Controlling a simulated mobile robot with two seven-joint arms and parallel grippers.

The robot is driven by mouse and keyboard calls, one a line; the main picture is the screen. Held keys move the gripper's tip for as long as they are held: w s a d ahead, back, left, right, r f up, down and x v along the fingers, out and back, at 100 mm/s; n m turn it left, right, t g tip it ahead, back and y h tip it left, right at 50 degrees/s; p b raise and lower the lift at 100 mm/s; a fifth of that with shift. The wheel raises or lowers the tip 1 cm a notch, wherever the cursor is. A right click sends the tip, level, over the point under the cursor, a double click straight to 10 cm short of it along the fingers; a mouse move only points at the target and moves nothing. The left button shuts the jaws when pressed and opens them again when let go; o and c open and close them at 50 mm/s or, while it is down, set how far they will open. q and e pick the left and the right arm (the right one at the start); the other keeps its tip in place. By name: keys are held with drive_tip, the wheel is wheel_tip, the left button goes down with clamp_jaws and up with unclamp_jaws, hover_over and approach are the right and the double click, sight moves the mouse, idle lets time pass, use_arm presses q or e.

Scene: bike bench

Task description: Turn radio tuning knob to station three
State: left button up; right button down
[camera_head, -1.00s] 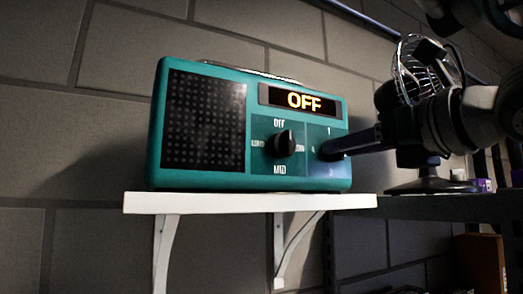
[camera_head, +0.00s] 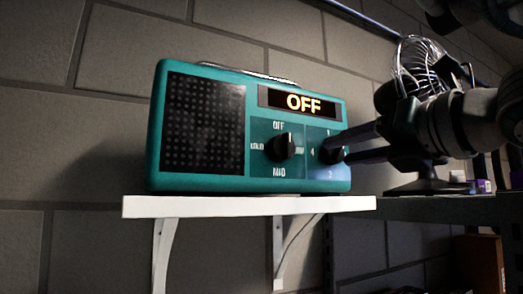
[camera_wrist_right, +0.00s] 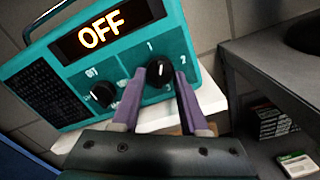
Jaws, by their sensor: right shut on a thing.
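The teal radio (camera_head: 200,182) stands on a white wall shelf, and its display reads OFF. Its left knob (camera_head: 284,146) is the volume knob, pointing up toward OFF. The tuning knob (camera_head: 331,150) is at the right, with 1, 4 and 3 readable around it; it also shows in the right wrist view (camera_wrist_right: 156,88), where 1 and 2 are readable. My right gripper (camera_head: 345,147) is shut on the tuning knob, one finger on each side; its fingers also show in the right wrist view (camera_wrist_right: 157,98). The knob's exact pointing is partly hidden. My left gripper is not in view.
The white shelf (camera_head: 250,204) is narrow, with brackets below. A fan (camera_head: 425,65) with a wire cage stands behind my right arm, on a dark shelf (camera_head: 440,208) to the right. The wall left of the radio is clear.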

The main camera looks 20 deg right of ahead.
drive_tip(key=m, duration=0.4)
drive_tip(key=shift+m, duration=0.3)
drive_tip(key=m, duration=0.3)
drive_tip(key=shift+m, duration=0.4)
drive_tip(key=m, duration=1.1)
drive_tip(key=shift+m, duration=0.4)
drive_tip(key=m, duration=0.3)
drive_tip(key=shift+p, duration=0.35)
drive_tip(key=m+p, duration=0.1)
drive_tip(key=m, duration=0.5)
drive_tip(key=shift+p, duration=0.3)
drive_tip(key=shift+m, duration=0.5)
